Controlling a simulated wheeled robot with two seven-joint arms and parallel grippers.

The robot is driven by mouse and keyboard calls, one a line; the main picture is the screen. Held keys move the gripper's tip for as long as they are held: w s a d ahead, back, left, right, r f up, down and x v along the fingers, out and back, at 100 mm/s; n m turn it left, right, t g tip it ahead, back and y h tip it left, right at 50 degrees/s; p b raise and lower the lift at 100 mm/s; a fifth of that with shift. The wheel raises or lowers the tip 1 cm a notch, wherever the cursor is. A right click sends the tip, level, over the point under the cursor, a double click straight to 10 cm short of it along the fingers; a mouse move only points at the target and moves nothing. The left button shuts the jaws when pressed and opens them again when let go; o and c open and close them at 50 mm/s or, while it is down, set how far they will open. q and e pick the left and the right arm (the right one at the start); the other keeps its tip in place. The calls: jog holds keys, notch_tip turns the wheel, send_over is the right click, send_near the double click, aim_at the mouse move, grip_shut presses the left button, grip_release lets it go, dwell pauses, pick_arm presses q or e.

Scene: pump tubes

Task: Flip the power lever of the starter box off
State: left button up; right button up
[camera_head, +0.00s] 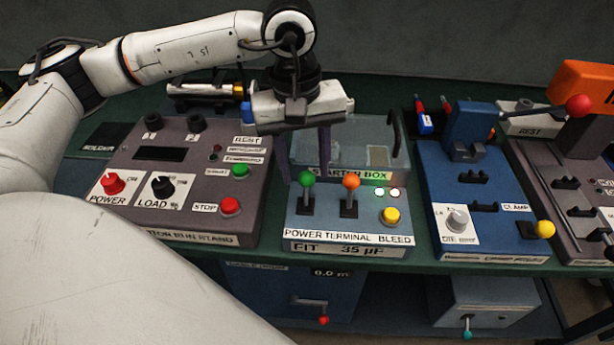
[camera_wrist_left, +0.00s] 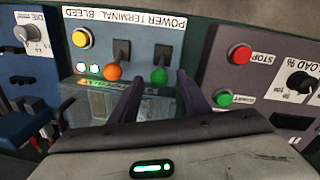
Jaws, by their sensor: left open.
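The starter box (camera_head: 350,222) stands at the middle of the bench, with POWER, TERMINAL and BLEED labels along its front. Its power lever has a green ball knob (camera_head: 306,177), raised above a dark slot; the knob also shows in the left wrist view (camera_wrist_left: 159,75). The terminal lever has an orange knob (camera_head: 351,181), also raised. My left gripper (camera_head: 306,172) is open and points down at the box. In the left wrist view its fingertips (camera_wrist_left: 160,78) lie on either side of the green knob, with gaps visible; contact cannot be made out. My right gripper is out of view.
The yellow bleed button (camera_head: 389,216) and two lit lamps (camera_head: 387,191) sit right of the levers. A grey run stand (camera_head: 185,180) with red and green buttons is on the left. A blue press (camera_head: 480,190) is on the right. A clear-covered section (camera_head: 345,135) lies behind the levers.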

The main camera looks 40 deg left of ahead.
aim_at(306, 173)
pick_arm(q)
jog(key=shift+w+d+f, duration=0.1)
jog(key=shift+f, duration=1.75)
grip_shut()
